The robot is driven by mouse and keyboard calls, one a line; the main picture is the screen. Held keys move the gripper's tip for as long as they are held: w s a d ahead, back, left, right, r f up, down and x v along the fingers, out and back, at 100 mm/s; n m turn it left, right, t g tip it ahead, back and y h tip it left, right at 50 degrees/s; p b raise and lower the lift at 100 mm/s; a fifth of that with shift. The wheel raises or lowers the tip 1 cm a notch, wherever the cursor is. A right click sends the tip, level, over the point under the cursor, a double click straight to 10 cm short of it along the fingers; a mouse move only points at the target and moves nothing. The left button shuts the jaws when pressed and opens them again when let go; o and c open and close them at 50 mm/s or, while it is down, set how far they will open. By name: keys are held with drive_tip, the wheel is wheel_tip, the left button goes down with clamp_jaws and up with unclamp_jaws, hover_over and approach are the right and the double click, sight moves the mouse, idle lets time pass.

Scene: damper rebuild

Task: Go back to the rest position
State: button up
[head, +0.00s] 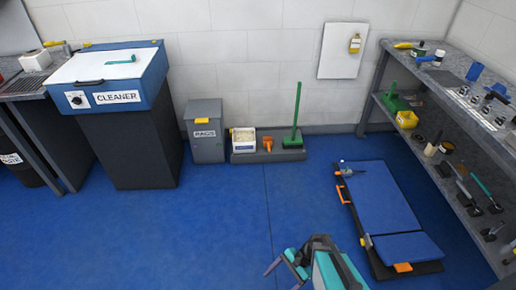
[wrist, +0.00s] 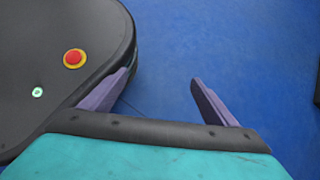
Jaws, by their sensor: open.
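My gripper (wrist: 160,90) shows in the wrist view with its two purple-grey fingers spread apart. Nothing is between them. Blue floor (wrist: 240,50) lies beyond the fingertips. My own dark base, with a red button, fills the left of the wrist view, near the left finger. In the head view my gripper (head: 284,274) is at the bottom, right of centre, over bare floor. The teal end of my arm is beside it. No rest position is marked in either view.
A blue folding mat (head: 375,195) lies at right, before a loaded shelf (head: 470,150). The cleaner cabinet (head: 125,140), rags bin (head: 206,140) and a green broom (head: 295,120) stand along the back wall. The floor at centre and left is clear.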

drive_tip(key=s+d+r+n+g+h+p, duration=0.1)
drive_tip(key=s+d+r+n+h, duration=0.1)
drive_tip(key=s+d+n+h, duration=0.5)
drive_tip(key=s+d+n, duration=0.1)
drive_tip(key=d+n, duration=0.1)
drive_tip(key=n, duration=0.2)
drive_tip(key=shift+s+d+r, duration=0.15)
drive_tip(key=shift+s+r, duration=0.1)
drive_tip(key=shift+r, duration=0.05)
drive_tip(key=shift+c, duration=0.4)
